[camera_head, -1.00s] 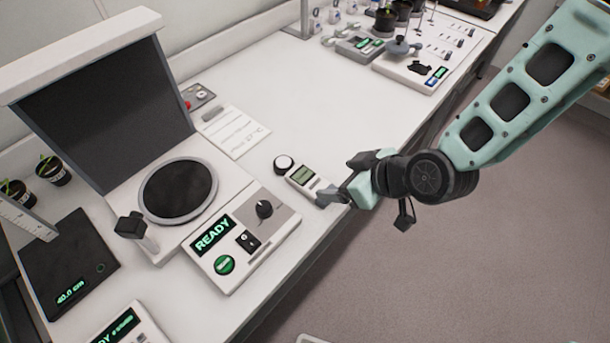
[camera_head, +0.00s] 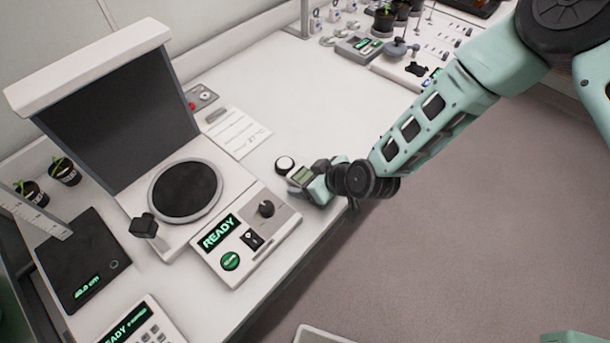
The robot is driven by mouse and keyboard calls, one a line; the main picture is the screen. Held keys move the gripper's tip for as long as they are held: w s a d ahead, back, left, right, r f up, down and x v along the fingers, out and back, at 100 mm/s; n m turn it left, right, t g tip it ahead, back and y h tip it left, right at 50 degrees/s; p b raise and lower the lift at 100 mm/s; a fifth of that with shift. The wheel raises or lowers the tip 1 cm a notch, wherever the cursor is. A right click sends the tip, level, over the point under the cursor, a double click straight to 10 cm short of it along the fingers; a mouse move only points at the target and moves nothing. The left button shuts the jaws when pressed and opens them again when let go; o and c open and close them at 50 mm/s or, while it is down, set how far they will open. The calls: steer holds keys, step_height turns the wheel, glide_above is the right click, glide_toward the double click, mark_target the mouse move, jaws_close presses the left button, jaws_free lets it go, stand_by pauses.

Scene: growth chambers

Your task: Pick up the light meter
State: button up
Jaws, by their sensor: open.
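The light meter (camera_head: 301,175) is a small pale handheld device with a greenish display and a round white sensor dome with a dark rim (camera_head: 285,164) at its far left end. It lies on the white bench near the front edge, right of the READY console. My gripper (camera_head: 306,184) is open and low over the meter's near right end, with its fingers about the body. The fingers and wrist hide that end, so I cannot tell whether they touch it.
The READY console (camera_head: 246,233) and a turntable stand with a dark round plate (camera_head: 185,189) stand to the left. A paper card (camera_head: 238,132) lies behind the meter. Bare bench (camera_head: 300,100) lies beyond. Pots and instruments stand at the far end.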

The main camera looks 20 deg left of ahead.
steer(key=shift+w+a+f, duration=0.1)
steer(key=shift+a+f, duration=0.05)
steer(key=shift+f, duration=0.05)
steer(key=c, duration=1.2)
steer(key=shift+r, duration=0.15)
